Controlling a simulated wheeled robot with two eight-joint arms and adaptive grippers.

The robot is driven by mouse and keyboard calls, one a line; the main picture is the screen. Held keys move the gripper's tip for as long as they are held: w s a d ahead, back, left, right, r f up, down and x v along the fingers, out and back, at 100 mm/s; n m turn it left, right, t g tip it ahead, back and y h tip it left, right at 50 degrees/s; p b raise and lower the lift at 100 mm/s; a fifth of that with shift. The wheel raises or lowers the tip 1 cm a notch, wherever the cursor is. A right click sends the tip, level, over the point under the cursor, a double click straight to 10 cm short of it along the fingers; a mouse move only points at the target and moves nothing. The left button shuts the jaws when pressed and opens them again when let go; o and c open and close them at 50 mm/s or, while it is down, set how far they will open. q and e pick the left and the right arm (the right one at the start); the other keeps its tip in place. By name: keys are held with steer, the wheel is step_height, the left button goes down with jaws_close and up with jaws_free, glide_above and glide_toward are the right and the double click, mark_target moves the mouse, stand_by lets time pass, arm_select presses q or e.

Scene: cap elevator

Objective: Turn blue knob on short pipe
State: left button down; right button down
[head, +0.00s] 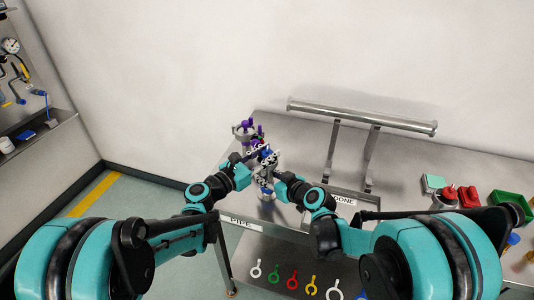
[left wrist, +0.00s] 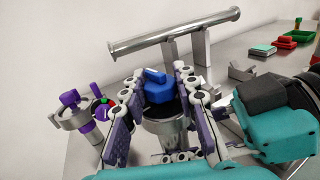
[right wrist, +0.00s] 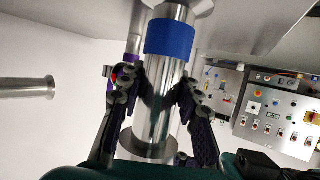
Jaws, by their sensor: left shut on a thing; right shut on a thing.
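The blue knob (left wrist: 158,90) sits on top of the short metal pipe (right wrist: 158,110), which stands upright near the table's front left corner. A blue band (right wrist: 170,39) circles the pipe. My left gripper (head: 262,155) is shut on the blue knob, with one finger on each side in the left wrist view (left wrist: 158,80). My right gripper (head: 268,179) is lower and shut on the pipe's body, with its fingers on both sides in the right wrist view (right wrist: 158,85). The grippers partly hide the pipe in the head view.
A pipe with purple knobs (head: 243,131) stands close behind, at the left. A metal rail (head: 360,115) on supports lies behind to the right. Red blocks (head: 469,196) and a green bin (head: 510,204) are at the far right.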

arm_select(q)
steer(key=shift+m+g+h, duration=1.3)
steer(key=shift+m+g, duration=0.1)
steer(key=shift+g, duration=0.3)
steer(key=c, duration=1.1)
jaws_free()
steer(key=shift+c, duration=0.2)
steer(key=shift+a, duration=0.1)
steer(key=v, duration=1.1)
steer(key=shift+s+a, duration=0.25)
steer(key=shift+a, duration=0.05)
